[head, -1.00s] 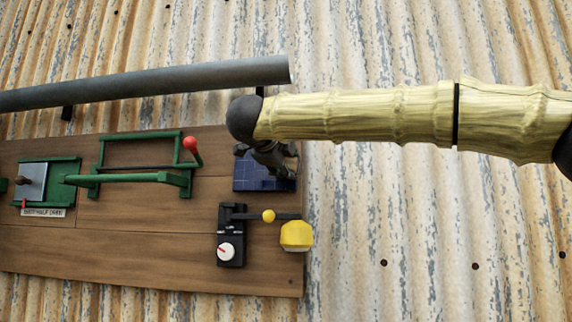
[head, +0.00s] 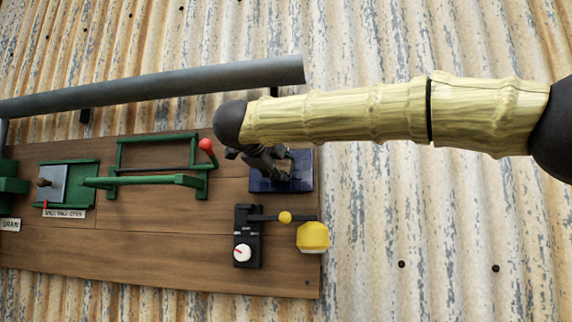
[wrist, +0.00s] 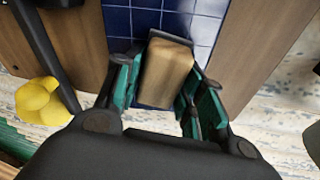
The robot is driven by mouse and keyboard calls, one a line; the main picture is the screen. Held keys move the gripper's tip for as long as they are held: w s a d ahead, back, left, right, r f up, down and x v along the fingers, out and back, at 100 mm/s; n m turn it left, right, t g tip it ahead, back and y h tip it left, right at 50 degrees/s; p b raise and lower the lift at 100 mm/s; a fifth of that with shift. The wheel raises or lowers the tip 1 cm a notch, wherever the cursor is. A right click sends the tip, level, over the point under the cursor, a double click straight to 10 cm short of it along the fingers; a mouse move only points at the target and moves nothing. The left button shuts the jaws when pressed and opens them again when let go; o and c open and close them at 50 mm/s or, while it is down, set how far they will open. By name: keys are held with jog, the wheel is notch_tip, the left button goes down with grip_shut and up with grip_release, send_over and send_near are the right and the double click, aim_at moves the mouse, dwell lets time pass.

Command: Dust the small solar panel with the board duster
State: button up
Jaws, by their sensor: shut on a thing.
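The small solar panel (head: 300,175) is a dark blue tile with a light grid, mounted at the upper right of the wooden board. In the wrist view its blue grid (wrist: 178,20) lies just beyond my fingers. My gripper (head: 268,168) is in front of the panel's left part and hides some of it. In the wrist view my gripper (wrist: 165,85) is shut on the board duster (wrist: 165,72), a tan wooden block between the green-lined fingers. The duster's far end overlaps the panel. I cannot tell whether its underside touches.
Below the panel are a black dial box (head: 247,236) and a lever with a yellow weight (head: 313,236). A green frame with a red knob (head: 206,145) stands to the left. A grey pipe (head: 170,85) runs above. Corrugated metal (head: 440,230) lies right of the board.

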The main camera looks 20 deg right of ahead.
jog(key=w+a, duration=0.1)
jog(key=a, duration=0.1)
jog(key=w+a+p, duration=0.1)
jog(key=w+a, duration=0.1)
jog(key=shift+a, duration=0.1)
dwell(0.6)
jog(key=shift+s+a, duration=0.1)
jog(key=shift+s, duration=0.1)
jog(key=shift+s+d+b+v, duration=0.15)
jog(key=shift+b+v, duration=0.2)
jog(key=shift+v, duration=1.05)
jog(key=shift+s+d+b+v, duration=0.15)
jog(key=shift+b+v, duration=0.15)
jog(key=shift+v, duration=1.05)
jog(key=shift+f, duration=0.15)
jog(key=shift+b+v, duration=0.35)
jog(key=shift+v, duration=1.2)
jog(key=shift+s+d, duration=0.1)
jog(key=shift+d, duration=0.05)
